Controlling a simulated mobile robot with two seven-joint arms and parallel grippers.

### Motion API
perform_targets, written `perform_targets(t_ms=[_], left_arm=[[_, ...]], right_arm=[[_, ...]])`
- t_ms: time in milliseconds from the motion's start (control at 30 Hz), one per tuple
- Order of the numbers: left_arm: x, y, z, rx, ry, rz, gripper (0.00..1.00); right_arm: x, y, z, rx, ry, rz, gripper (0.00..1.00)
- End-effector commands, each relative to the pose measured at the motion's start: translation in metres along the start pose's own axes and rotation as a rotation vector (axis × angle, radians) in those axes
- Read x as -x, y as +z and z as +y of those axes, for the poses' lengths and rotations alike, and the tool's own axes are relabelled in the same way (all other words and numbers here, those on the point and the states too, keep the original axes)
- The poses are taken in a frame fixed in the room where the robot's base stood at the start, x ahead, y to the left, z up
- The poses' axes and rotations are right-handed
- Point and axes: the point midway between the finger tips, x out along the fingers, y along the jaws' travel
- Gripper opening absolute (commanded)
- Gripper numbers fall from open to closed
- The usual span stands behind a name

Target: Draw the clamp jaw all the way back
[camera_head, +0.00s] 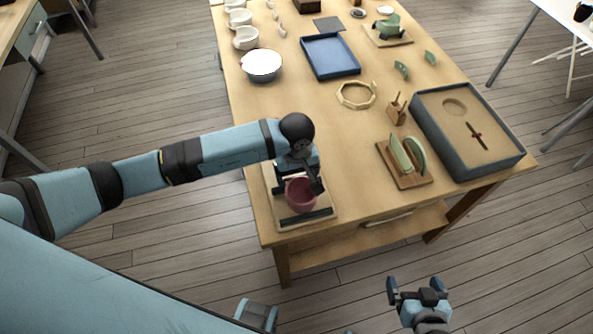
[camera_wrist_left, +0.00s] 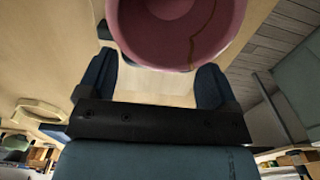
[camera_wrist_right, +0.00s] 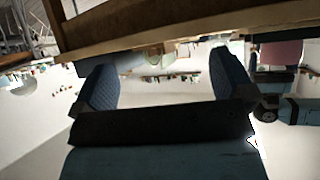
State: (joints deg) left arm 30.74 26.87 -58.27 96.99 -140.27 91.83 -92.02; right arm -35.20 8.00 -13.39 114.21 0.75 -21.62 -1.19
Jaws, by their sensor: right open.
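The clamp is a wooden board (camera_head: 327,217) at the table's near left corner, with a black bar (camera_head: 307,218) along its near side. A pink bowl (camera_head: 301,194) stands on the board behind that bar. My left gripper (camera_head: 297,181) is just behind the bowl and low over the board, hiding much of the clamp's far side, so I cannot make out the moving jaw clearly. In the left wrist view its fingers (camera_wrist_left: 153,85) are wide apart, and the bowl (camera_wrist_left: 185,30), with a thin seam line, is beyond them. My right gripper (camera_head: 417,290) is open and empty, off the table's near edge.
A wooden stand with green pieces (camera_head: 403,165) and a grey tray (camera_head: 470,130) are on the right. A wooden ring (camera_head: 356,95), a blue tray (camera_head: 330,56) and a white bowl (camera_head: 261,65) lie farther back. The table right of the clamp is clear.

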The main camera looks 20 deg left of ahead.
Motion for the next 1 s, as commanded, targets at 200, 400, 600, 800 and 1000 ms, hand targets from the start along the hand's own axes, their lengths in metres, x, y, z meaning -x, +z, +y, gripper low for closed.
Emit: perform_targets(t_ms=[200,400,600,800,1000], left_arm=[[-0.003,-0.011,0.000,0.000,-0.001,0.003,0.42],[-0.007,-0.058,0.000,0.003,-0.002,0.008,0.42],[-0.006,-0.100,0.000,0.003,-0.002,0.005,0.42],[-0.001,-0.117,0.000,0.002,-0.001,0.002,0.42],[0.001,-0.118,-0.001,0.002,-0.001,0.003,0.42]], right_arm=[[-0.005,0.007,-0.001,0.000,-0.001,0.003,1.00],[-0.023,0.034,0.000,-0.002,-0.002,0.001,1.00],[-0.038,0.058,-0.001,-0.017,-0.005,-0.017,1.00],[-0.041,0.055,-0.002,-0.034,-0.007,-0.020,1.00],[-0.038,0.048,-0.002,-0.037,-0.006,-0.010,1.00]])
